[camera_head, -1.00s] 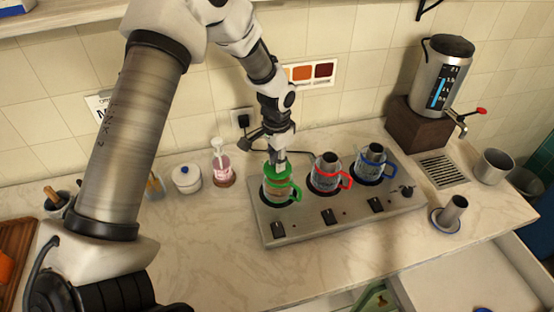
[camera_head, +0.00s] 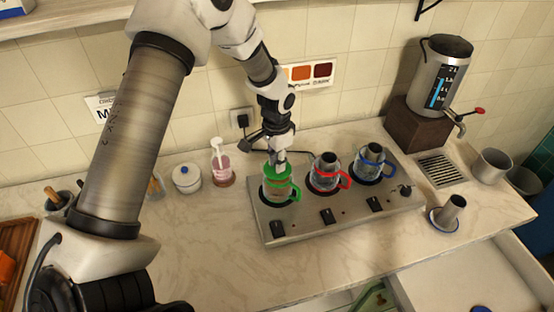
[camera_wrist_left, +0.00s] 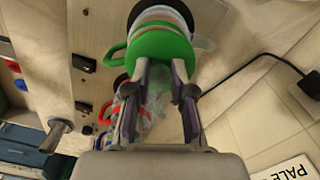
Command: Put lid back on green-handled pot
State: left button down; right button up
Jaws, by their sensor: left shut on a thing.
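The green-handled pot (camera_head: 277,190) stands upright on the left burner of the steel hot plate. Its green handle (camera_head: 295,192) points right. My left gripper (camera_head: 278,160) is directly above the pot, pointing down, with its fingertips at the pot's green top. In the left wrist view, the gripper (camera_wrist_left: 163,72) is shut on the green lid (camera_wrist_left: 160,48), which covers much of the pot below it. I cannot tell whether the lid is fully seated on the rim or slightly above it. My right gripper is not in view.
A red-handled pot (camera_head: 325,174) and a blue-handled pot (camera_head: 371,163) stand close by on the hot plate (camera_head: 300,224). A white lidded jar (camera_head: 187,178) and a pink bottle (camera_head: 221,168) are to the left. The counter in front (camera_head: 215,245) is clear.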

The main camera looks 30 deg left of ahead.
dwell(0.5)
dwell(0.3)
pick_arm(q)
jog(key=shift+c, duration=2.2)
grip_release()
jog(key=shift+r+p, duration=3.25)
jog(key=shift+r, duration=0.3)
grip_shut()
jog(key=shift+f, duration=0.3)
